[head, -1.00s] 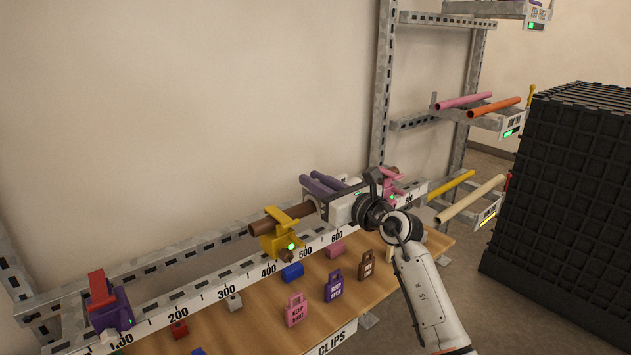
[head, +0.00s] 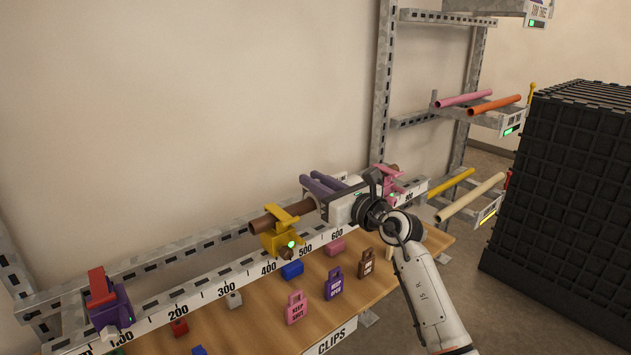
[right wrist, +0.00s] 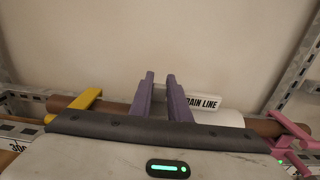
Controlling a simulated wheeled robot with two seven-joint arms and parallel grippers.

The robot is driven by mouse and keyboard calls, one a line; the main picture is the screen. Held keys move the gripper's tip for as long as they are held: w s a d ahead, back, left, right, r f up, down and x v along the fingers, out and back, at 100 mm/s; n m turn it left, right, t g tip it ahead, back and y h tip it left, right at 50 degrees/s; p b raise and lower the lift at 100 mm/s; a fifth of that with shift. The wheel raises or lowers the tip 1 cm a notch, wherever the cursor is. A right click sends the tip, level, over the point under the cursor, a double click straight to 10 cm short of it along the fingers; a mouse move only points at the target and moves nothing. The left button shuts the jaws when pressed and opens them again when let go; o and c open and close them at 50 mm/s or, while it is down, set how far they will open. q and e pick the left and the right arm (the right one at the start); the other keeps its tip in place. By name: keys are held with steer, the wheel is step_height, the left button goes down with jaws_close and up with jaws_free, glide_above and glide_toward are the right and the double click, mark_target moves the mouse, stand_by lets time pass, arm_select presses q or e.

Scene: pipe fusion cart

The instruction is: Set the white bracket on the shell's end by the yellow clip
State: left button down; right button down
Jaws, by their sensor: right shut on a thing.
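My right gripper (head: 309,178) is at the brown pipe (head: 268,223), to the right of the yellow clip (head: 282,236). Its two purple fingers also show in the right wrist view (right wrist: 160,76), a narrow gap apart. The gripper is shut on the white bracket, which its own body hides. A smooth white piece (right wrist: 222,118), perhaps the shell, lies along the pipe right of the fingers. I cannot tell its full outline. The yellow clip (right wrist: 88,99) is on the pipe left of the fingers. My left gripper is not in view.
A pink clip (head: 390,184) holds the pipe's far end, close to my right gripper. A purple and red clamp (head: 108,303) stands at the rail's left end. Coloured tags and blocks lie on the wooden shelf (head: 250,318). A black crate stack (head: 565,190) stands at right.

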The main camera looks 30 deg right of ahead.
stand_by(0.4)
steer(key=c, duration=1.6)
jaws_free()
steer(key=shift+s, duration=0.1)
